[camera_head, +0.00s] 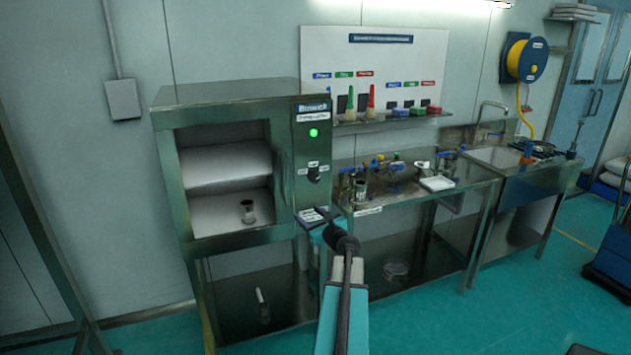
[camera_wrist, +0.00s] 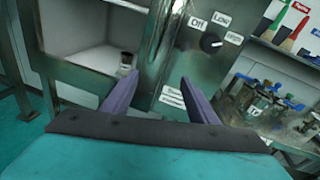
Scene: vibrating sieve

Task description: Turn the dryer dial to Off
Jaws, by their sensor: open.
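The dryer (camera_head: 225,245) is a steel cabinet at the left in the head view, with an open chamber. Its black dial (camera_head: 313,174) is on the right-hand panel below a lit green lamp (camera_head: 314,132). In the wrist view the dial (camera_wrist: 210,43) sits among labels reading Off, Low and a third I cannot read fully. In the head view my arm reaches up below the panel.
A small cup (camera_head: 248,211) stands in the dryer chamber. To the right, a steel table (camera_head: 425,205) holds several fittings, below a wall shelf (camera_head: 390,122) with brushes. A sink and yellow hose reel (camera_head: 522,60) are farther right. Space before the dial looks clear.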

